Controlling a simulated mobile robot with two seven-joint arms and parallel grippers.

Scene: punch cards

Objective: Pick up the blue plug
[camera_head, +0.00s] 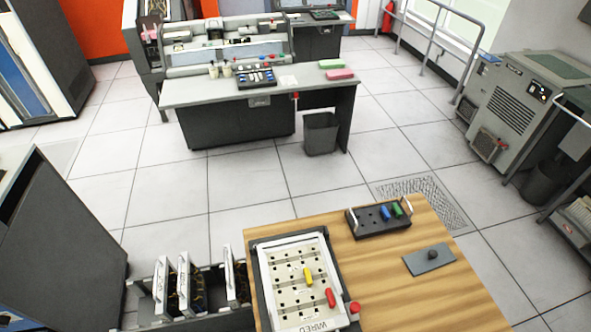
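The blue plug (385,213) stands in a black rack (365,224) with light handles at its ends, near the back edge of the wooden table. Holes to the left of the blue plug look empty. Neither of my grippers is in view.
A white panel board (290,298) with a yellow plug (308,276) and a red plug (330,297) lies at the table's left. A red knob (354,307) is beside it. A grey plate with a dark knob (429,260) lies right. The wooden table (400,305) is bare in front.

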